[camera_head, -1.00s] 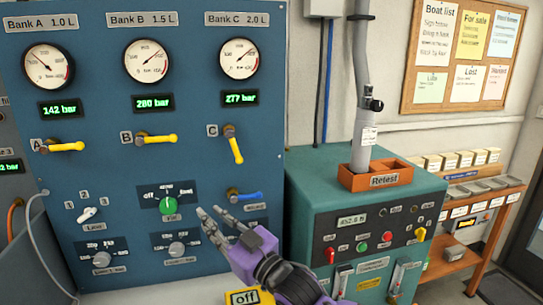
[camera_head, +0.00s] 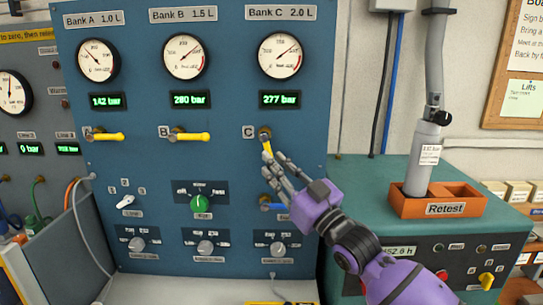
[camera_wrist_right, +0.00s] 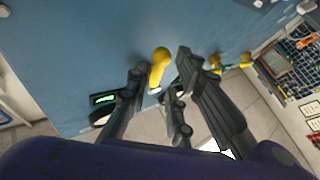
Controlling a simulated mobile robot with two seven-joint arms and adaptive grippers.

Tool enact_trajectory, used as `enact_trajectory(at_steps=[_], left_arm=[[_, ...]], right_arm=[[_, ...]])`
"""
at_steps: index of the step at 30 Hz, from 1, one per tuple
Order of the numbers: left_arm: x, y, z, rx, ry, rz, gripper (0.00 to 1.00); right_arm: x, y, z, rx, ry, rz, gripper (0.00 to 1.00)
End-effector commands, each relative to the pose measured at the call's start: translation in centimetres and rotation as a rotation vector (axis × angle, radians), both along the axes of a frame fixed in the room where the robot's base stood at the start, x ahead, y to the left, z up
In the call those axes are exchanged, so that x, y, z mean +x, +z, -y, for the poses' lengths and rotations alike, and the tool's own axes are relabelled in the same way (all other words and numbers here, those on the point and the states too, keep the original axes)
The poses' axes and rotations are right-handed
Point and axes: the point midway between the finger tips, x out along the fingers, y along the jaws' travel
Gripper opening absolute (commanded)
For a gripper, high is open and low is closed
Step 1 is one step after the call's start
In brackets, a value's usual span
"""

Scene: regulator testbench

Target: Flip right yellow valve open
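The right yellow valve (camera_head: 267,145), marked C, is on the blue panel under the 277 bar display. Its upper end shows and its handle points downward; the lower part is hidden behind my right fingers. In the right wrist view the yellow handle (camera_wrist_right: 160,62) lies between the spread fingers. My right gripper (camera_head: 275,166) is open at the valve, with its purple arm coming from the lower right. I cannot tell whether a finger touches the handle. My left gripper is not in view.
Yellow valves A (camera_head: 106,136) and B (camera_head: 190,136) point sideways to the left of C. A blue handle (camera_head: 272,206) sits just below my right fingers. A green knob (camera_head: 199,204) is to the left. A teal cabinet (camera_head: 470,232) with an orange Retest tray (camera_head: 445,209) stands at the right.

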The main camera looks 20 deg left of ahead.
Motion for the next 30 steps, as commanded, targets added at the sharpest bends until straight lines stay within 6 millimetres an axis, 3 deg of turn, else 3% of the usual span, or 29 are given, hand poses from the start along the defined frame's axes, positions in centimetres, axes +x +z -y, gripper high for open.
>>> enact_trajectory(at_steps=[7,17,22,30], left_arm=[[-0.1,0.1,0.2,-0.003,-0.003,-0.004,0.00],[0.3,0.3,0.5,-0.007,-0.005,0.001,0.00],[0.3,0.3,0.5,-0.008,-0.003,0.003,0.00],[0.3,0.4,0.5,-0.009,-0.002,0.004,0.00]], right_arm=[[1.6,1.2,-2.4,-0.001,-0.001,0.002,0.21],[1.8,1.2,-2.7,-0.001,-0.002,0.001,0.21],[1.8,1.2,-2.7,-0.002,-0.002,0.000,0.00],[1.9,1.2,-2.6,-0.002,-0.002,-0.001,0.00]])
